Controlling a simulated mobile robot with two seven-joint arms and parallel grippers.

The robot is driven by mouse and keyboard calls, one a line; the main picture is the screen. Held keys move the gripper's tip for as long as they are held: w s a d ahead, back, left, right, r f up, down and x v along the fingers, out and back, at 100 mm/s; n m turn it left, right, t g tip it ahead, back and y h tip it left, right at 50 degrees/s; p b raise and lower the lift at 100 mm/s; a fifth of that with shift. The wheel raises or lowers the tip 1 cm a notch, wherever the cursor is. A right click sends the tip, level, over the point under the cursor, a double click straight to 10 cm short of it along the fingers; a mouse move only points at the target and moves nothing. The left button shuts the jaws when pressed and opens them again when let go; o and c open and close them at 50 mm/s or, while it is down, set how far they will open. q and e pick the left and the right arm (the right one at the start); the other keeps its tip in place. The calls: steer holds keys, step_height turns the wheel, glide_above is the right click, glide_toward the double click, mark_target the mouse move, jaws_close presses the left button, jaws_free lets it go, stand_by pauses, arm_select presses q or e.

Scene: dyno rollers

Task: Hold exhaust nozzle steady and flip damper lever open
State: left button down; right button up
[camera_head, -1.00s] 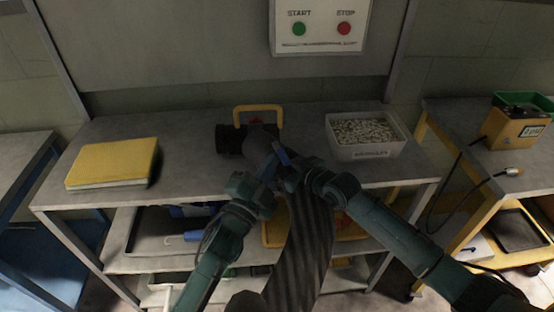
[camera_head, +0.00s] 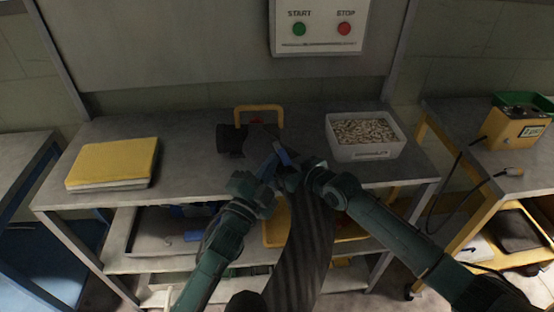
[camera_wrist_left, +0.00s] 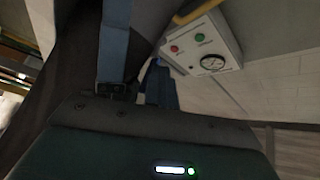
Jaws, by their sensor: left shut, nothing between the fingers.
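The exhaust nozzle (camera_head: 232,139) is a black cylinder lying on the bench, joined to a dark striped hose (camera_head: 306,235) that runs down toward me. My left gripper (camera_head: 268,166) is shut and empty, just in front of the nozzle and beside the hose. Its blue fingers also show in the left wrist view (camera_wrist_left: 138,65), close to a large dark surface. My right gripper (camera_head: 285,160) is at the hose's upper end; its jaws are mostly hidden.
A yellow handle (camera_head: 258,110) stands behind the nozzle. A yellow book (camera_head: 112,160) lies at left on the grey bench (camera_head: 190,175). A white bin (camera_head: 364,150) of small pieces stands at right. A START/STOP panel (camera_head: 321,28) hangs above. Bench space left of the nozzle is free.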

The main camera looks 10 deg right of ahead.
arm_select(q)
steer(key=shift+s+d, duration=0.2)
steer(key=shift+d, duration=0.85)
arm_select(e)
steer(key=shift+s+a+y, duration=0.3)
steer(key=shift+s+a, duration=0.05)
steer(key=shift+a, duration=0.3)
steer(key=shift+d, duration=0.1)
arm_select(q)
steer(key=shift+s+a+r, duration=0.2)
steer(key=shift+s+a, duration=0.15)
steer(key=shift+a, duration=0.1)
steer(key=shift+s+a+r, duration=0.2)
steer(key=shift+s+a, duration=0.1)
steer(key=shift+a, duration=0.15)
arm_select(e)
steer(key=shift+w, duration=0.1)
arm_select(q)
steer(key=shift+s+a+f, duration=0.1)
steer(key=shift+s+a, duration=0.1)
steer(key=shift+a, duration=1.15)
steer(key=shift+s+a, duration=0.2)
steer(key=shift+a, duration=1.15)
arm_select(e)
steer(key=shift+d, duration=0.1)
steer(key=o, duration=1.8)
steer(key=shift+w, duration=0.1)
